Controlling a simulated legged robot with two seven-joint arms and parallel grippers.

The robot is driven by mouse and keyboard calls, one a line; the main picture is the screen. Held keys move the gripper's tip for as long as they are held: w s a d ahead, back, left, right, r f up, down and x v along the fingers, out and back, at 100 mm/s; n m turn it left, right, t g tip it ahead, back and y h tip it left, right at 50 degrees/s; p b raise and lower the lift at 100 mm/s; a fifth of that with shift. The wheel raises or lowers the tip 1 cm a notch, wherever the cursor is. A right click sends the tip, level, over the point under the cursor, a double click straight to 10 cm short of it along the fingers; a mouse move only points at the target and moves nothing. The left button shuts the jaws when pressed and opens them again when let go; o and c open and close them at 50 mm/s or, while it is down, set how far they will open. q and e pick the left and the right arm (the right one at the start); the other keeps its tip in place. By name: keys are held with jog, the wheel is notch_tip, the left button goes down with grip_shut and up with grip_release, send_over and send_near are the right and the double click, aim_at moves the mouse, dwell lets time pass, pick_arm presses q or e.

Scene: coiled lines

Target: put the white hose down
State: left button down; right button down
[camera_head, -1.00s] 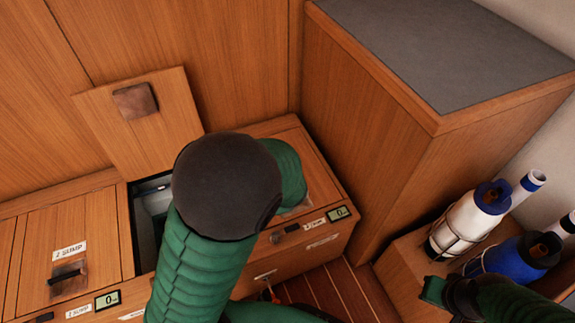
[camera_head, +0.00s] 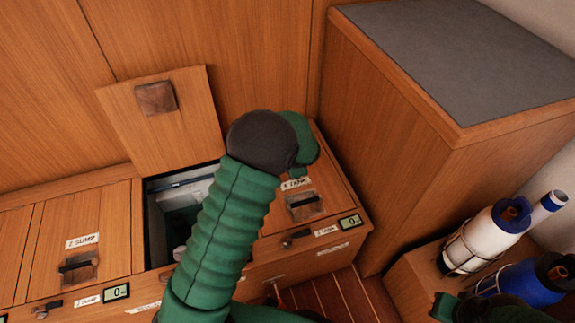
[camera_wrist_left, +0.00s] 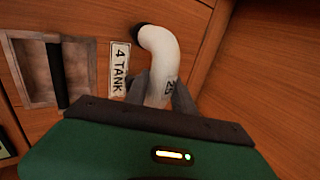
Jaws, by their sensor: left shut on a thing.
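The white hose (camera_wrist_left: 163,62) shows in the left wrist view as a short bent length with a dark end and a small dark mark on its side. My left gripper (camera_wrist_left: 167,92) is shut on it, with a dark finger on each side. The hose is beside the "4 TANK" label (camera_wrist_left: 119,70); whether it touches the wood I cannot tell. In the head view my green left arm hides the hose and the jaws. My right gripper (camera_head: 446,306) is at the lower right edge, partly cut off, and its jaws are unclear.
A raised wooden lid (camera_head: 160,120) stands behind an open locker (camera_head: 154,235). A recessed handle (camera_head: 303,204) is on the tank lid. A tall grey-topped cabinet (camera_head: 450,60) rises at right. White (camera_head: 482,243) and blue (camera_head: 520,283) bottle-shaped things stand in racks beside it.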

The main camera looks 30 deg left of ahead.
pick_arm(q)
jog(key=c, duration=1.1)
grip_release()
jog(key=shift+o, duration=0.2)
jog(key=shift+r, duration=0.1)
jog(key=p+v, duration=0.5)
jog(key=v, duration=0.7)
jog(key=s+d+n+g+h, duration=0.1)
jog(key=s+d+n, duration=0.3)
jog(key=s, duration=0.5)
jog(key=s+d+r+n+h, duration=0.1)
jog(key=s+d+n+h, duration=0.3)
jog(key=s, duration=0.6)
jog(key=shift+s+d+g, duration=0.3)
jog(key=shift+d+g, duration=0.1)
jog(key=shift+r, duration=0.1)
